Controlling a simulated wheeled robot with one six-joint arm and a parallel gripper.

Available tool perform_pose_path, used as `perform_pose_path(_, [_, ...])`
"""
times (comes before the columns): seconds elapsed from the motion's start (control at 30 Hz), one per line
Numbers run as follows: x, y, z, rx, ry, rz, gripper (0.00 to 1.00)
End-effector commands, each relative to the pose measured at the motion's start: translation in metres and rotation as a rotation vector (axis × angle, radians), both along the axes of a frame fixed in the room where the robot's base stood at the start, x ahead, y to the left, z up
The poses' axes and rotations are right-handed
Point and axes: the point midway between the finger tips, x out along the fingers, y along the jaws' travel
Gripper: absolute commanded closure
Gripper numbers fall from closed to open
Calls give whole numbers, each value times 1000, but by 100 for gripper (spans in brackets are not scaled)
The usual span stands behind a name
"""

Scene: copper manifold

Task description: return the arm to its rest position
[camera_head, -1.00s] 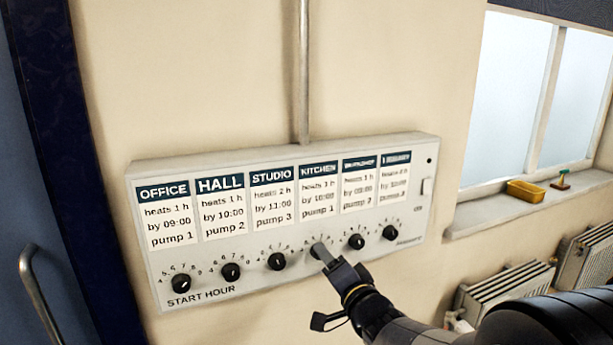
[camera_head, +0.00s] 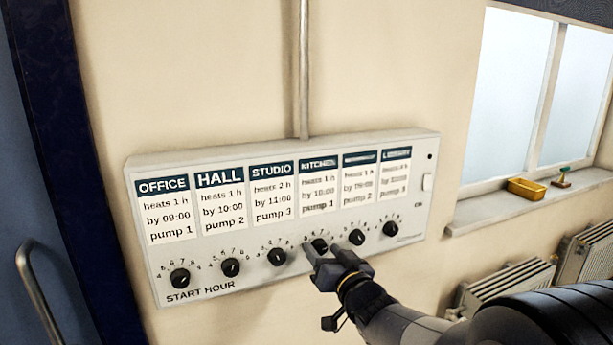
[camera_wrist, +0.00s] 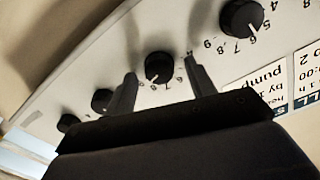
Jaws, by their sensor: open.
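My gripper (camera_head: 322,258) is open and empty in the head view, just in front of the kitchen knob (camera_head: 319,245), apart from it as far as I can tell. My arm reaches in from the lower right. In the wrist view the two fingers of my gripper (camera_wrist: 162,88) stand apart, with a black knob (camera_wrist: 158,66) seen between and beyond them. The white control panel (camera_head: 300,150) on the wall has a row of black knobs under the labels office, hall, studio, kitchen and two more that are blurred.
A metal pipe (camera_head: 303,70) runs up the wall from the panel. At right are a window sill (camera_head: 490,214) with a yellow tray (camera_head: 526,189), and radiators (camera_head: 510,285) below. A blue door with a handle (camera_head: 38,290) is at left. Open space lies in front of the panel.

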Motion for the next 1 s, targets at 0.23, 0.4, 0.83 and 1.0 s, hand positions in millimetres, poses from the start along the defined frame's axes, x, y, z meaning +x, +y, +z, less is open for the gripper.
perform_pose_path(0.23, [0,1,0,-188,-79,0,48])
perform_pose_path(0.4, [0,1,0,-316,-132,0,48])
perform_pose_path(0.83, [-1,2,1,-619,-258,0,48])
perform_pose_path(1.0, [-1,2,1,-707,-295,0,48])
